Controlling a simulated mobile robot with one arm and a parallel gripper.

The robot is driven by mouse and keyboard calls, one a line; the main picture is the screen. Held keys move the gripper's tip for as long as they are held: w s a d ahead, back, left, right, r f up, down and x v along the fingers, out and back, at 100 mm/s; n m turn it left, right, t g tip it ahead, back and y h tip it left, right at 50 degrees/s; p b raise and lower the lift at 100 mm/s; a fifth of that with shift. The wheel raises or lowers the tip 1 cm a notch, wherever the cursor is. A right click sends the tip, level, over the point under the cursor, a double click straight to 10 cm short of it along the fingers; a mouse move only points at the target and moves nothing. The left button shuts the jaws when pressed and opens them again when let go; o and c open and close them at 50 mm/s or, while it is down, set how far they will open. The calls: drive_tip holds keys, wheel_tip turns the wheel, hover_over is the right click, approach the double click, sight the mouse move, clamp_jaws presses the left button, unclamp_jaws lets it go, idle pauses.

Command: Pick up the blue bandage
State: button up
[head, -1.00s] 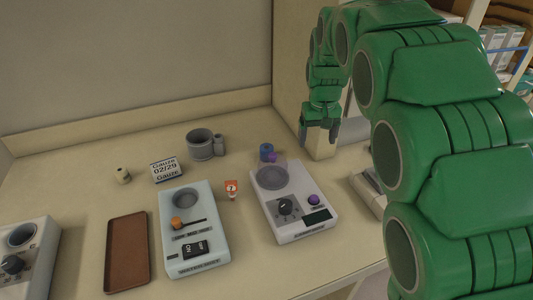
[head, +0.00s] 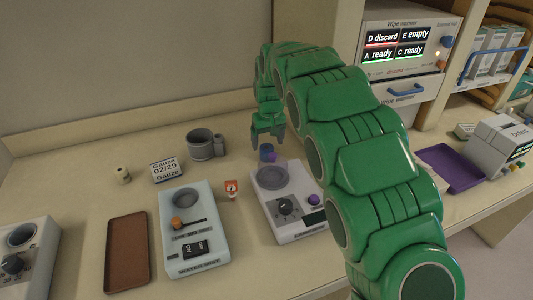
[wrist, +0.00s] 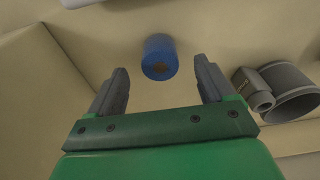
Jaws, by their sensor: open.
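The blue bandage (head: 266,151) is a small blue roll standing on the counter, just behind the white device with the round grey dish. In the wrist view the blue bandage (wrist: 159,57) shows ahead of and between my two fingers, beyond their tips. My gripper (head: 267,141) is open, pointing down just above the bandage in the head view. In the wrist view my gripper (wrist: 161,84) is empty, and I see no contact with the bandage.
A grey cup (head: 200,145) with a small tube stands left of the bandage. The white device (head: 289,203) is in front. A gauze sign (head: 167,169), brown tray (head: 127,252) and pale switch box (head: 194,232) are further left.

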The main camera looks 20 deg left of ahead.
sight(266, 147)
drive_tip(key=shift+w+a+f, duration=0.15)
drive_tip(key=shift+f, duration=0.75)
drive_tip(key=shift+w+a+f, duration=0.1)
drive_tip(key=shift+w+f, duration=0.05)
drive_tip(key=shift+f, duration=0.8)
drive_tip(key=shift+w+a+f, duration=0.15)
drive_tip(key=shift+f, duration=0.75)
drive_tip(key=shift+c, duration=0.3)
drive_tip(key=c, duration=1.1)
drive_tip(key=shift+r, duration=0.1)
